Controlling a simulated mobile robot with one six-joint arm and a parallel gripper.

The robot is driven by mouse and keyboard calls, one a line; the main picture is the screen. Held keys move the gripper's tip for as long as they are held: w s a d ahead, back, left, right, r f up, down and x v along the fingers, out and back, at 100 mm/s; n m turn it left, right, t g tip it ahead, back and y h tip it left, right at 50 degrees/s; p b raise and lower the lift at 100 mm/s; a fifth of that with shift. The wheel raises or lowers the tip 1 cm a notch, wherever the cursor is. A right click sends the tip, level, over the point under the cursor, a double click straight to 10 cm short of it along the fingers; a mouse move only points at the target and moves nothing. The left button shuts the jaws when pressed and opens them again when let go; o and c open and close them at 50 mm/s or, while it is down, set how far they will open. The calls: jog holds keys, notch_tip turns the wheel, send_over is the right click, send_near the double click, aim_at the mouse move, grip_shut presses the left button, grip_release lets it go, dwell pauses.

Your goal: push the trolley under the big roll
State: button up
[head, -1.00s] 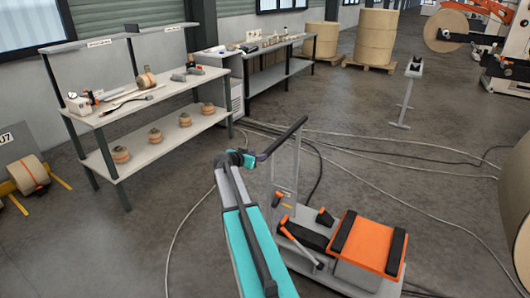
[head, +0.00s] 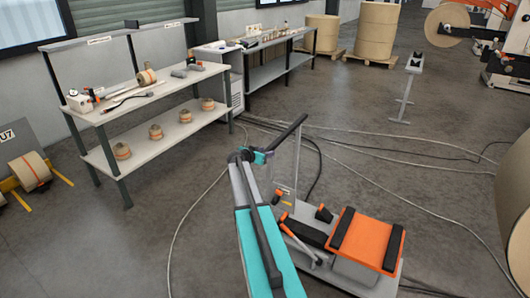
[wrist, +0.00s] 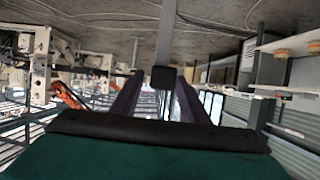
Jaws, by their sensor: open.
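The trolley (head: 340,262) is low and grey, with an orange top pad (head: 366,240) crossed by two dark straps. My gripper (head: 262,156) is at the left end of this bar. In the wrist view my gripper (wrist: 157,97) is open, with a dark block on a grey bar showing between its fingers. I cannot tell whether the fingers touch it. A big tan roll (head: 517,200) is partly cut off at the right edge, right of the trolley.
Cables (head: 400,160) lie across the floor behind and beside the trolley. A workbench (head: 150,95) with tools and small rolls stands at the left. A small stand (head: 405,95) is farther back, and upright rolls (head: 375,35) sit on pallets.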

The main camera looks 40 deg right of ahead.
grip_shut()
jog(key=shift+s+f, duration=0.1)
jog(key=shift+s, duration=0.05)
